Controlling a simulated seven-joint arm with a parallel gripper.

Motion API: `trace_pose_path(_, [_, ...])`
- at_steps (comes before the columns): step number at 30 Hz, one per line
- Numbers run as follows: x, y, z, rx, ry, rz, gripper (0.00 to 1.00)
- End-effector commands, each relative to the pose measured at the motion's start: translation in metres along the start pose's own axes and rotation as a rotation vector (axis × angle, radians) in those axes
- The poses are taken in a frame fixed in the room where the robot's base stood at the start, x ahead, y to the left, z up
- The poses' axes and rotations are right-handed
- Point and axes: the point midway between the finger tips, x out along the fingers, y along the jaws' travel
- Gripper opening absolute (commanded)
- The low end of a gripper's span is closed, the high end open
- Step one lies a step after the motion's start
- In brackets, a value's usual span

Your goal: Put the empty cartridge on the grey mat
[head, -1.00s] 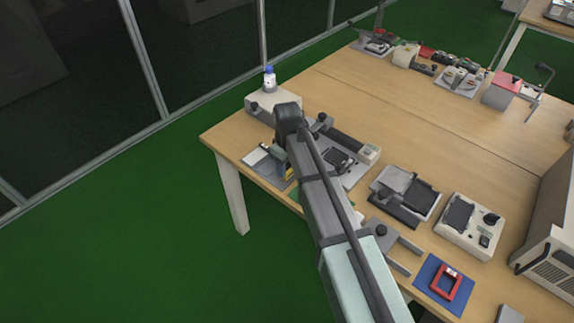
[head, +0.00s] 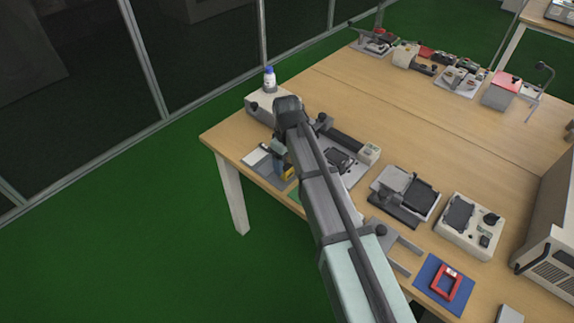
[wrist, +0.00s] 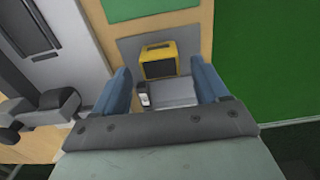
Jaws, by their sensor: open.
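A yellow cartridge-like piece with a dark face (wrist: 159,70) stands on a grey mat (wrist: 128,50), between and just beyond the fingertips of my gripper (wrist: 160,76) in the wrist view. My gripper's blue fingers are spread, with a visible gap on each side of the yellow piece. My arm hides part of this spot. I cannot tell whether the cartridge is empty.
A pale grey block (wrist: 172,92) lies on the mat close to the fingers. A green patch (wrist: 140,8) is beside the mat. A grey fixture (head: 350,172) stands right of my arm. A white bottle (head: 269,80) stands on a box behind. The table edge is close.

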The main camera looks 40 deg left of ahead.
Motion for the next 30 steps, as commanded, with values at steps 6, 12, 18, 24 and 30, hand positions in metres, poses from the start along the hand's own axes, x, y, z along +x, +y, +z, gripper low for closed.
trace_pose_path(6, [-0.039,0.001,-0.001,0.0,0.002,0.001,0.74])
trace_pose_path(12, [-0.071,0.0,-0.001,0.0,0.001,0.001,0.74])
trace_pose_path(18, [-0.092,0.0,0.0,0.0,0.0,0.0,0.74])
trace_pose_path(24, [-0.099,0.0,0.0,0.0,0.0,0.0,0.74])
trace_pose_path(30, [-0.1,0.0,0.0,0.0,-0.001,0.0,0.74])
